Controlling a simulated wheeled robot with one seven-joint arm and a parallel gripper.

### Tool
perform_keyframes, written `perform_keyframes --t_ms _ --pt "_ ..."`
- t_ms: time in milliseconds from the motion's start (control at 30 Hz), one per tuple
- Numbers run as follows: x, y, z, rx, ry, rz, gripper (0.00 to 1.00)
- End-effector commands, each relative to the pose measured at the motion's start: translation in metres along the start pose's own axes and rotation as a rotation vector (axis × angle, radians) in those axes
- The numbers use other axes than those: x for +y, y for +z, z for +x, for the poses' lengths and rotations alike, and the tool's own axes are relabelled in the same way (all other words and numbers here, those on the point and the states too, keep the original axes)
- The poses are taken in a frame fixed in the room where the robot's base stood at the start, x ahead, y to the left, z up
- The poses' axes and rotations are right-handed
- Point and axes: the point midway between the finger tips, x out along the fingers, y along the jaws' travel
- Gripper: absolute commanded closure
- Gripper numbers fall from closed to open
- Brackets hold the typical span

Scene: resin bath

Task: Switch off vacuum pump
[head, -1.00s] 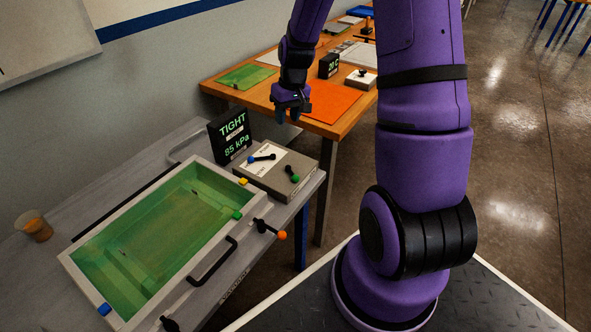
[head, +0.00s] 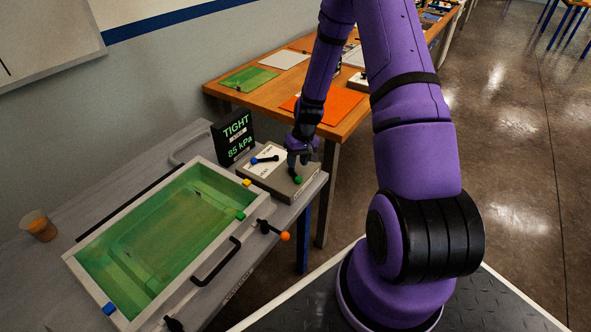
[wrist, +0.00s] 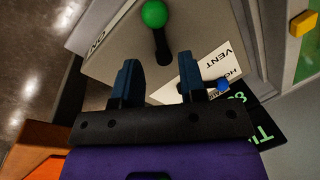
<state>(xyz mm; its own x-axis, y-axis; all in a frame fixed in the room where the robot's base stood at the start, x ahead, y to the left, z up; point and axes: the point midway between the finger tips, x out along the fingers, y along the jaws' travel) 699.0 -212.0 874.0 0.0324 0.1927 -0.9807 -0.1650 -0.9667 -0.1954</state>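A grey control box (head: 252,178) stands on the bench beside the green bath. It carries a black lever with a green knob (head: 298,180) and a black lever with a blue knob (head: 255,161). In the wrist view, the green knob (wrist: 154,13) points away from my gripper, with "ON" printed near the box edge on its left. My gripper (wrist: 159,62) is open and empty, its fingers to either side of the green lever's pivot end; contact cannot be told. The blue knob (wrist: 223,85) lies by the right finger, beside the "VENT" label. The head view shows my gripper (head: 298,160) just above the box.
A black display (head: 234,137) reads "TIGHT" and "85 kPa" behind the box. The framed green bath (head: 150,322) has an orange-knobbed lever (head: 285,236) and a black handle (head: 215,278) at its right side. A cup (head: 40,228) stands far left. An orange-topped table (head: 340,130) is behind.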

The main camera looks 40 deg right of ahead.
Motion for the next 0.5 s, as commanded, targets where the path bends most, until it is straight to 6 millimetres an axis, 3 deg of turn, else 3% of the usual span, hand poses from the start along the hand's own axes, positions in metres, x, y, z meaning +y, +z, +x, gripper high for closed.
perform_keyframes --t_ms 200,500 --pt "0.0 0.0 0.029 -0.001 0.0 0.0 0.62" --pt "0.0 0.0 0.04 0.0 0.0 0.0 0.62"
